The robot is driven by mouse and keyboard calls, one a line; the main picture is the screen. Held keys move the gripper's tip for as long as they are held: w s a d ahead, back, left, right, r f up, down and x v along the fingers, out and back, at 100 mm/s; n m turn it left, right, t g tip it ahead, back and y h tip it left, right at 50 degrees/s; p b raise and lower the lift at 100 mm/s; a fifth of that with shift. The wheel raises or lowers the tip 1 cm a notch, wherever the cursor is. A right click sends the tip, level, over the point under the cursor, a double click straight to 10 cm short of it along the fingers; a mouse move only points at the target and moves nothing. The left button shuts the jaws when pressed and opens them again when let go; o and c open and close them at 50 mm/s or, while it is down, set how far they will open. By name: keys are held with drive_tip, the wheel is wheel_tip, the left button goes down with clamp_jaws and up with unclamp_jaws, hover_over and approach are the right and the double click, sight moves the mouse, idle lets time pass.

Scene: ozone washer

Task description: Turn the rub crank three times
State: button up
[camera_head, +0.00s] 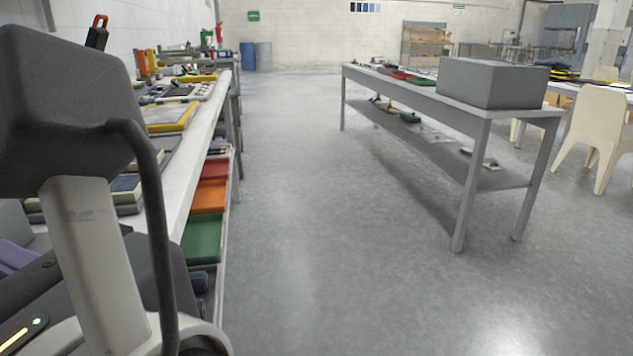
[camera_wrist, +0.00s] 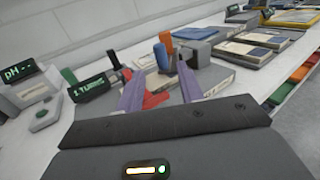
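My gripper (camera_wrist: 160,68) shows in the wrist view with its two purple fingers spread apart and nothing clearly held between them. It points over a white bench top (camera_wrist: 286,92). I cannot tell which piece is the rub crank; my fingers cover part of that area. In the head view my arm hides this part of the bench.
A grey device with a "PH" display (camera_wrist: 29,77) stands far left in the wrist view. Books (camera_wrist: 249,49) lie along the bench at right. In the head view, coloured bins (camera_head: 207,198) sit below the bench, a grey table (camera_head: 412,92) stands right, and the floor between is clear.

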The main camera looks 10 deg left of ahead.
drive_tip(key=shift+a, duration=0.1)
drive_tip(key=shift+c, duration=1.2)
drive_tip(key=a+n+g, duration=0.1)
drive_tip(key=n, duration=0.1)
drive_tip(key=w+a+r+n+g+b, duration=0.1)
drive_tip(key=n+g, duration=0.1)
drive_tip(key=w+a+n+g+b, duration=0.1)
drive_tip(key=shift+w+r+n, duration=0.15)
drive_tip(key=shift+r+n, duration=0.05)
drive_tip(key=shift+n, duration=0.2)
clamp_jaws()
drive_tip(key=w+d+f+n+g+h+b, duration=0.1)
drive_tip(key=w+n+g+h+b, duration=0.2)
drive_tip(key=w+n+g, duration=0.7)
drive_tip(key=w+d+n+g+h+b, duration=0.1)
drive_tip(key=w+n+g+h+b, duration=0.35)
drive_tip(key=n, duration=0.95)
drive_tip(key=shift+n+t+y, duration=0.35)
drive_tip(key=shift+n, duration=0.05)
drive_tip(key=x, duration=0.9)
drive_tip(key=shift+a+f, duration=0.1)
drive_tip(key=shift+a, duration=0.1)
drive_tip(key=shift+s+d+b, duration=0.2)
drive_tip(key=shift+s+b, duration=0.4)
drive_tip(key=shift+s, duration=1.3)
